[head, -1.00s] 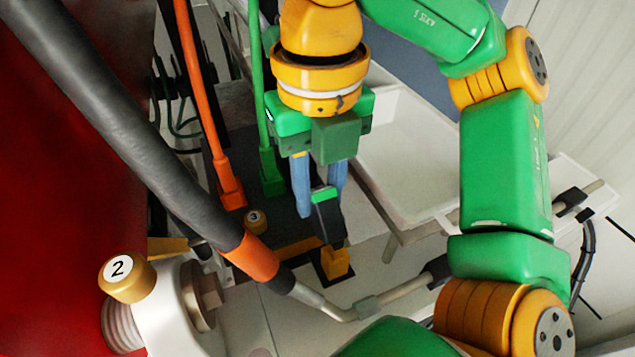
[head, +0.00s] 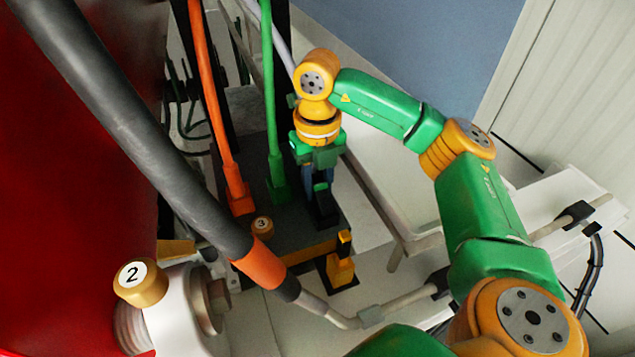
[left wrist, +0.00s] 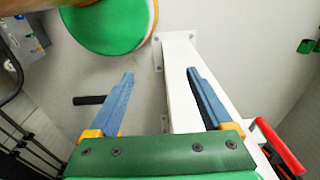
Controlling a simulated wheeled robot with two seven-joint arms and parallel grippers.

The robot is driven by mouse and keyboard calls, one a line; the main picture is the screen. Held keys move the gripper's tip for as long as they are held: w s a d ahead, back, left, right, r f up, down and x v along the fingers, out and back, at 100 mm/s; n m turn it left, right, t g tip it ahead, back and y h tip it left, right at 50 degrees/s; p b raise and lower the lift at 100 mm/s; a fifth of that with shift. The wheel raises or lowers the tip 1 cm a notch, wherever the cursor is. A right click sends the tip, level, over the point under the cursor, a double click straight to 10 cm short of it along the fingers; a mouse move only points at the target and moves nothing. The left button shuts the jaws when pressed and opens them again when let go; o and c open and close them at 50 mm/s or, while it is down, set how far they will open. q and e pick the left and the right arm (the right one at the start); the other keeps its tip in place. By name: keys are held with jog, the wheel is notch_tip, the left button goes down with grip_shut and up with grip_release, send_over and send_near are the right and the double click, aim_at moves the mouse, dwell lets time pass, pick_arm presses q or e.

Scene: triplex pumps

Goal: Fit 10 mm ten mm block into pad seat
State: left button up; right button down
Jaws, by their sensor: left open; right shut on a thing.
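My right gripper (head: 318,190) is shut on a dark block (head: 323,207). It holds the block upright over the dark grey platform (head: 285,222), near the platform's right side. I cannot tell whether the block touches the surface, and I cannot read any size marking. No seat for it can be made out clearly; the arm and block cover part of the platform. My left gripper (left wrist: 160,98) is open and empty in the left wrist view, with its blue fingers wide apart over a pale floor and a white beam.
A yellow and black piece (head: 341,265) stands at the platform's front right corner. Orange (head: 215,110) and green (head: 271,110) upright rods stand left of my right gripper. A thick grey hose (head: 130,130) crosses the left foreground. A white tray (head: 400,215) lies to the right.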

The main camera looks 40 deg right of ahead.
aim_at(317, 184)
jog(key=shift+f, duration=0.25)
jog(key=c, duration=0.6)
grip_release()
jog(key=shift+r, duration=0.15)
jog(key=r, duration=0.7)
jog(key=shift+s+a, duration=0.2)
